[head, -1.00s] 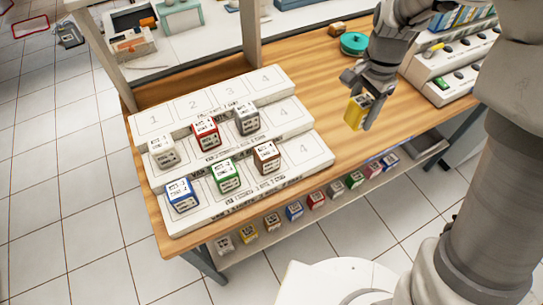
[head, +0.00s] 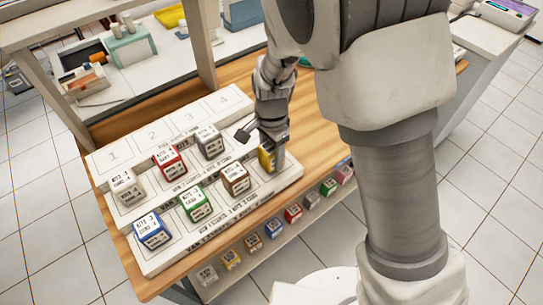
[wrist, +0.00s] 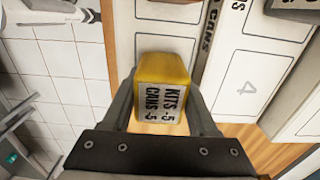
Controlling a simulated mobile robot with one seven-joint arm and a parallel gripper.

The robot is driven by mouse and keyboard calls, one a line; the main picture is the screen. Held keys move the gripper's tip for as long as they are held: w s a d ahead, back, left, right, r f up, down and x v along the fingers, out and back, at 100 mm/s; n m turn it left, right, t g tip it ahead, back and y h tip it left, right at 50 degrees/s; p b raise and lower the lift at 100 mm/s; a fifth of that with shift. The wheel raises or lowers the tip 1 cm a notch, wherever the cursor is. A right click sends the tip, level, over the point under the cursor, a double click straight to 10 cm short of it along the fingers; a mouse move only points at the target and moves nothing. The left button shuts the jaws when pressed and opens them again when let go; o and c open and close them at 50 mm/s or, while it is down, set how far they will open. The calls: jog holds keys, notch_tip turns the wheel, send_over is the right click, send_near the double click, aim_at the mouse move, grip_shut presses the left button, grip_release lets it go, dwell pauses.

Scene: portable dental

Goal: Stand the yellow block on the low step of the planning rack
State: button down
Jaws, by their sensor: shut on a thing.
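The yellow block (head: 265,158) is in my gripper (head: 268,148), over the right end of the low step (head: 288,176) of the white planning rack (head: 113,157). In the wrist view the yellow block (wrist: 165,72) sits between the two fingers, its label reading KITS and CANS 5. My gripper is shut on it. The block is right of the brown block (head: 235,178), apart from it. I cannot tell whether its underside touches the step. My fingers partly hide it in the head view.
A green block (head: 195,204) and a blue block (head: 152,231) also stand on the low step. White, red (head: 169,160) and grey (head: 209,141) blocks stand on the middle step. The top step is bare. Several blocks lie on a shelf below the table edge.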

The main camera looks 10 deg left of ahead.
jog(key=shift+f, duration=0.35)
jog(key=shift+f, duration=0.2)
jog(key=shift+c, duration=0.9)
grip_release()
jog(key=shift+r, duration=0.2)
